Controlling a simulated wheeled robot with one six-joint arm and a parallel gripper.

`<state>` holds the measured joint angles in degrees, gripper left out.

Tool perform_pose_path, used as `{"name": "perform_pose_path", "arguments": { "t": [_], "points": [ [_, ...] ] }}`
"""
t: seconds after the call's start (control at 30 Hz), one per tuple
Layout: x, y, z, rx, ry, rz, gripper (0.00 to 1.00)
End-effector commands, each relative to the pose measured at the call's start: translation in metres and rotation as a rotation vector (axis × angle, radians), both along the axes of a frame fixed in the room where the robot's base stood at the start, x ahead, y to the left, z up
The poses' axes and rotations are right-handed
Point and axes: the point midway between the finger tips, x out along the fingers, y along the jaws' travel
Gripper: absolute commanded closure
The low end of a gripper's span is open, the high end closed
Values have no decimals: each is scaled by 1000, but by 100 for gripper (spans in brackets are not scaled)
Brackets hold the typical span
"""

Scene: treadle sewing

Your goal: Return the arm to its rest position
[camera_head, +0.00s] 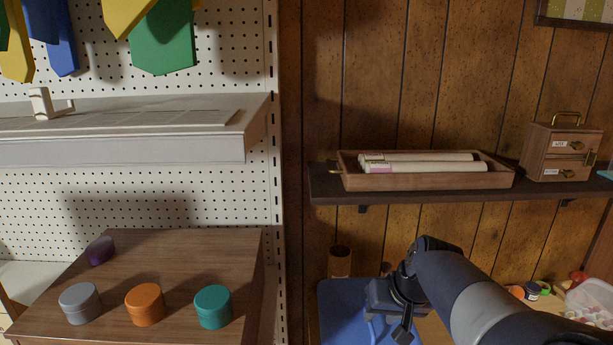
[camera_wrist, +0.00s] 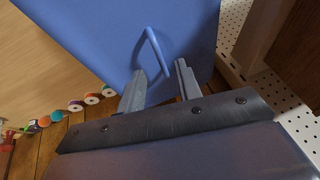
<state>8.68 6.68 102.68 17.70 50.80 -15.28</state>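My arm comes in from the lower right of the head view, bent, with my gripper (camera_head: 388,322) pointing down over a blue flat-topped object (camera_head: 338,308). In the wrist view my gripper (camera_wrist: 161,68) has its two fingers apart with nothing clamped between them. The blue object (camera_wrist: 100,30) fills the top of that view, and its thin blue bar handle (camera_wrist: 152,45) lies just past and between the fingertips. I cannot tell whether a finger touches the handle. The arm hides part of the blue object in the head view.
A brown cabinet top (camera_head: 180,262) at the left holds a grey jar (camera_head: 80,303), an orange jar (camera_head: 145,304), a teal jar (camera_head: 213,307) and a purple item (camera_head: 100,250). A wall shelf carries a wooden tray (camera_head: 430,181) of rolls and a small drawer box (camera_head: 562,152). Spools (camera_wrist: 92,99) lie nearby.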

Motion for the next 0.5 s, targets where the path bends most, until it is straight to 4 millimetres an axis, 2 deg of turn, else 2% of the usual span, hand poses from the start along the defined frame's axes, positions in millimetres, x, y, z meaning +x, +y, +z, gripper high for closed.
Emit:
{"name": "perform_pose_path", "arguments": {
  "t": [0.03,0.23,0.3,0.5],
  "points": [
    [4,3,-11,1,6,2,67],
    [18,10,-46,1,6,1,67],
    [19,9,-30,0,-2,0,67],
    [18,9,-14,0,-1,0,67]
  ]
}}
